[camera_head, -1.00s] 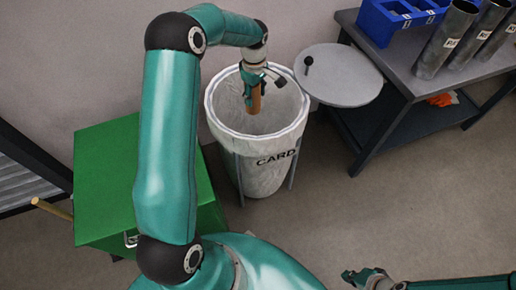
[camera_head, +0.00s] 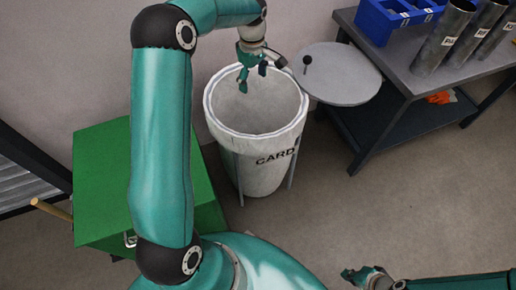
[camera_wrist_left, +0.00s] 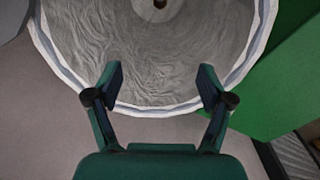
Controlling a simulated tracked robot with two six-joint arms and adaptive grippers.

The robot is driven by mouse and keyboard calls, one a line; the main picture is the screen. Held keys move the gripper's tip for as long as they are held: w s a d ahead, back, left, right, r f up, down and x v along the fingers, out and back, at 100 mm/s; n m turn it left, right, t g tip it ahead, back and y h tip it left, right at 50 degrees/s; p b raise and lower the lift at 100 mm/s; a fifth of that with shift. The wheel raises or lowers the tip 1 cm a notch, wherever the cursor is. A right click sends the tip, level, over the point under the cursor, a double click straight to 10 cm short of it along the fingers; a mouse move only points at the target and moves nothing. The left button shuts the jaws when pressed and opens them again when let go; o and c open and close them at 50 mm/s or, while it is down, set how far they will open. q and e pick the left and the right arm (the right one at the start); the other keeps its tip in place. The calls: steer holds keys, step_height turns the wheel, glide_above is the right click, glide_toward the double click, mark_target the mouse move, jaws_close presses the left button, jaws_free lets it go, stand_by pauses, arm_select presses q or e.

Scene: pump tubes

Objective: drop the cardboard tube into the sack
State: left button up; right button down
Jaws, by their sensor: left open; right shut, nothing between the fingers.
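The white sack (camera_head: 222,125), marked CARD, stands upright and open in a frame. My left gripper (camera_head: 252,80) is open and empty above the sack's far rim. In the left wrist view, its open fingers (camera_wrist_left: 161,80) have nothing between them, and the sack's wrinkled lining (camera_wrist_left: 150,60) lies below. A small brown end with a dark hole, which looks like the cardboard tube (camera_wrist_left: 160,4), shows deep in the sack at the top edge of that view. The tube is hidden in the head view. My right gripper (camera_head: 350,274) is shut and empty at the bottom right.
A round grey lid (camera_head: 340,80) with a black knob is beside the sack's rim. A bench (camera_head: 400,65) at the right holds a blue bin (camera_head: 378,25) and metal tubes (camera_head: 445,40). A green box (camera_head: 100,180) stands left of the sack. Floor at the right is clear.

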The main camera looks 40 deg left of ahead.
arm_select(q)
steer(key=shift+r, duration=2.7)
